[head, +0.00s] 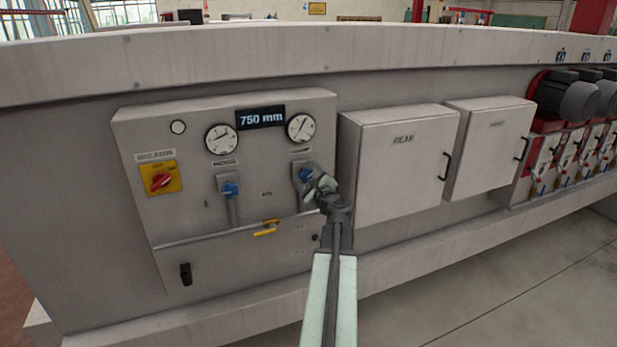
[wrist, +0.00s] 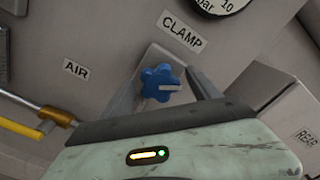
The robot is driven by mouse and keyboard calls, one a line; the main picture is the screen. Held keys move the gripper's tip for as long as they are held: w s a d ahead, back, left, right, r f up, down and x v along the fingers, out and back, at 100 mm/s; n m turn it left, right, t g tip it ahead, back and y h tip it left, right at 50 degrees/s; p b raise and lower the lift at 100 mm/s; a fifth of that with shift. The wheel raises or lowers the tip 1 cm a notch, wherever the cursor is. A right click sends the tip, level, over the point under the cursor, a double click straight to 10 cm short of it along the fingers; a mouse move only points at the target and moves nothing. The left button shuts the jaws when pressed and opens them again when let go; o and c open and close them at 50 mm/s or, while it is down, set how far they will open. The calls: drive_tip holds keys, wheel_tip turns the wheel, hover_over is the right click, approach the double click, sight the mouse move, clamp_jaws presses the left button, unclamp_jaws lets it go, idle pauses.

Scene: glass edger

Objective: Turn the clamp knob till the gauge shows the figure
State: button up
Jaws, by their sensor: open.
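The blue clamp knob (wrist: 160,84) sits under the CLAMP label (wrist: 182,31) in the wrist view. In the head view the knob (head: 305,174) shows just left of my gripper (head: 318,182). In the wrist view my gripper (wrist: 165,92) is open, with one finger on each side of the knob; I cannot tell whether they touch it. The clamp gauge (head: 301,127) is the right-hand dial on the panel. Its needle shows, but its reading is too small to tell. In the wrist view only the gauge's lower edge (wrist: 222,4) shows.
A second blue knob (head: 230,189) sits under the left gauge (head: 221,139). A yellow lever (head: 265,230) and a red switch (head: 161,181) are on the same panel. The REAR box (head: 400,165) juts out to the right. A display (head: 261,117) reads 750 mm.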

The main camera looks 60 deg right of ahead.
drive_tip(key=v, duration=0.7)
drive_tip(key=shift+s+a, duration=0.25)
drive_tip(key=shift+s, duration=0.05)
